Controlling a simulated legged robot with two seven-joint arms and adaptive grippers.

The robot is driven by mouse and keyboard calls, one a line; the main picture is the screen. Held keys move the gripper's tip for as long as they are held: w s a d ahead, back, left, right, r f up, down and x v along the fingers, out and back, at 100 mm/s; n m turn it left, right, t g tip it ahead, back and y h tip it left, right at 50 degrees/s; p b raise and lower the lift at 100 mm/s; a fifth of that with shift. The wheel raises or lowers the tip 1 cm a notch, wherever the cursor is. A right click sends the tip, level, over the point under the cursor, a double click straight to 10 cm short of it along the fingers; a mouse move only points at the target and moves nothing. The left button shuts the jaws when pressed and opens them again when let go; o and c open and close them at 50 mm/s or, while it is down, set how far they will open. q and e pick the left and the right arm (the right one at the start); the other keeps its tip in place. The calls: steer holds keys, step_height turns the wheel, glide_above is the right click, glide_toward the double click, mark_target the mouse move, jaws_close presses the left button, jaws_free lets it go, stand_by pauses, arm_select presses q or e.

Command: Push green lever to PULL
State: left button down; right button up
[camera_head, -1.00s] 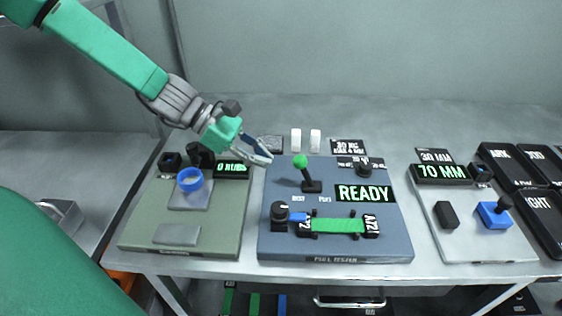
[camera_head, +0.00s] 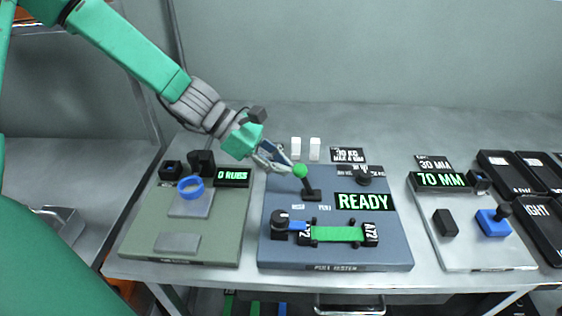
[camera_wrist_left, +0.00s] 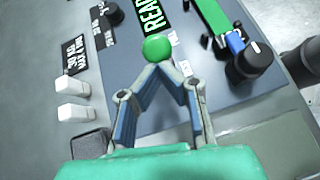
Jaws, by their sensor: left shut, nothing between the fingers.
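The green-knobbed lever (camera_head: 300,171) stands on the blue-grey pull tester panel (camera_head: 270,228). Its black shaft tilts up and left from a dark base. My left gripper (camera_head: 287,163) is shut and empty, with its tips at the left side of the green knob. In the left wrist view the green knob (camera_wrist_left: 156,47) sits right at the shut fingertips (camera_wrist_left: 160,68); whether they touch it I cannot tell for sure. The READY display (camera_head: 362,202) is lit green. The small labels beside the lever are too small to read surely. My right gripper is not in view.
A green strap (camera_head: 334,234) lies between clamps in front of the lever. A black knob (camera_head: 364,178) stands to its right. Two white blocks (camera_head: 315,148) stand behind. The olive panel with a blue ring (camera_head: 191,187) is left; a grey panel with a 70 MM display (camera_head: 440,181) is right.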

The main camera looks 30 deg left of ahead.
arm_select(q)
steer(key=shift+w+d+r+g+y+p, duration=0.55)
steer(key=shift+d+y+p, duration=0.3)
steer(key=shift+p, duration=1.65)
steer(key=shift+w+d+r+g+y+p, duration=0.3)
steer(key=shift+d+r+g+y+p, duration=0.5)
steer(key=shift+p, duration=1.65)
steer(key=shift+w+d+f+t+p, duration=0.2)
steer(key=shift+w+d+p, duration=0.3)
steer(key=shift+p, duration=0.45)
steer(key=shift+w+d+p, duration=0.45)
steer(key=shift+d+p, duration=0.15)
steer(key=shift+d, duration=0.1)
steer(key=shift+w+d, duration=0.1)
steer(key=shift+d, duration=0.2)
